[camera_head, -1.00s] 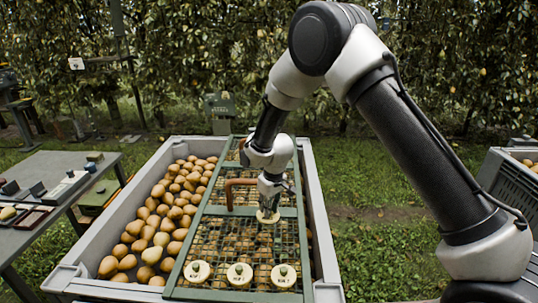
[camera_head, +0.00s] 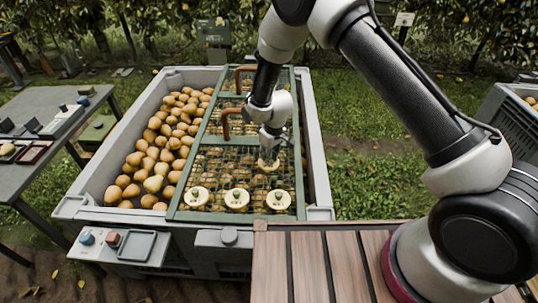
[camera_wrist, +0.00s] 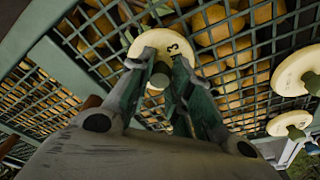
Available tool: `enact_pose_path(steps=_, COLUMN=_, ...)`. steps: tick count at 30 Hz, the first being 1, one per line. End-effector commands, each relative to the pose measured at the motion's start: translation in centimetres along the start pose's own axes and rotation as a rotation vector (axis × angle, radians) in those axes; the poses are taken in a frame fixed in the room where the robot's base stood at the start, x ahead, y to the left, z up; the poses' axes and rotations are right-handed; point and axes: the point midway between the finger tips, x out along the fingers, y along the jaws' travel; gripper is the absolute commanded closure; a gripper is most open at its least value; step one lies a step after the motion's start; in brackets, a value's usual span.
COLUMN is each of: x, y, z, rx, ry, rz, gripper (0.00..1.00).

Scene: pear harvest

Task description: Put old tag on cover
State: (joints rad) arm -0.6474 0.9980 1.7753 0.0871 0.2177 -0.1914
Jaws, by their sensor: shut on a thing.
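My gripper (camera_head: 268,155) is shut on a round cream tag (camera_head: 268,166), pinching its dark central knob. In the wrist view the fingertips (camera_wrist: 161,84) close on the knob, and the tag's face (camera_wrist: 160,40) shows a dark printed mark that looks like a 3. The green mesh cover (camera_head: 288,120) lies over the right part of the grey pear crate. The held tag is over the cover's front mesh; whether it touches the mesh is hard to tell. Three similar tags, left (camera_head: 197,197), middle (camera_head: 237,199) and right (camera_head: 278,200), sit along the cover's front edge.
Pears fill the crate's (camera_head: 75,203) open left side. Two reddish-brown handles (camera_head: 226,122) rise from the cover. A slatted wooden deck (camera_head: 305,262) is in front. A grey table (camera_head: 35,170) with small items stands left, and another crate (camera_head: 510,115) stands right.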

Motion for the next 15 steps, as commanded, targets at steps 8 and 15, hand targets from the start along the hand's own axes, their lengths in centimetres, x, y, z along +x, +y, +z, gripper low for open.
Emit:
enact_pose_path(steps=8, x=0.21, y=0.00, z=0.03, rx=0.000, ry=0.000, rz=0.000, gripper=0.74)
enact_pose_path(steps=15, x=0.18, y=0.00, z=0.03, rx=0.000, ry=0.000, rz=0.000, gripper=0.58)
